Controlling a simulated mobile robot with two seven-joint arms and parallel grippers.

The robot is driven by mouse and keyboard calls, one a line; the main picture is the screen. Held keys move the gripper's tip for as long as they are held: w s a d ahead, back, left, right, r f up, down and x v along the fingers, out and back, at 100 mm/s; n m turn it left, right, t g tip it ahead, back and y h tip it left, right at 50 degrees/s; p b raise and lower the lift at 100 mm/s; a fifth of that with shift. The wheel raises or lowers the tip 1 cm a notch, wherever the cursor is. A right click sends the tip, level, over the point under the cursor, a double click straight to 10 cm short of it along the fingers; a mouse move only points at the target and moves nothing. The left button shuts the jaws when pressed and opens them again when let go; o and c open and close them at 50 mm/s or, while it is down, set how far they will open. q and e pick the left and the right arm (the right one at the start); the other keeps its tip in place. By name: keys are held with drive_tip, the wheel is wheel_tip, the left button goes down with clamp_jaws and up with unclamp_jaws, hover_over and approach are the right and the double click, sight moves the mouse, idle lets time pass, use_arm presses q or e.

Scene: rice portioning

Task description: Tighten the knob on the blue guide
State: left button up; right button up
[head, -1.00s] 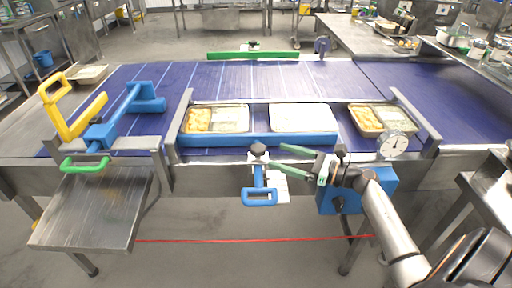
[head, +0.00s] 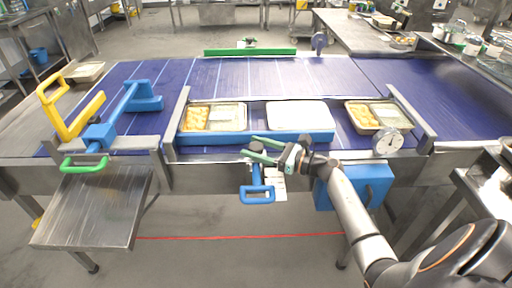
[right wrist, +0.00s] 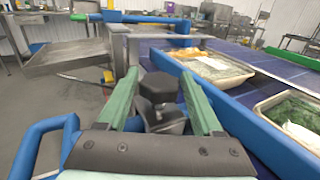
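The blue guide (head: 285,139) is a long blue bar along the conveyor's near edge, in front of the food trays. Its black knob (right wrist: 159,88) shows in the right wrist view, on a dark stem. My right gripper (head: 252,149), with green fingers, is at the knob and mostly hides it in the head view. In the right wrist view the fingers of this gripper (right wrist: 160,76) are apart, one on each side of the knob, with gaps visible. A blue loop handle (head: 257,195) hangs below the knob. My left gripper is not in view.
Food trays (head: 300,115) stand on the blue conveyor (head: 270,75) behind the guide. A round dial (head: 388,141) is on the near edge at right. A blue box (head: 372,185) hangs below it. A yellow and blue frame (head: 130,103) stands at left, above a steel shelf (head: 95,208).

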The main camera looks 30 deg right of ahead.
drive_tip(key=c, duration=1)
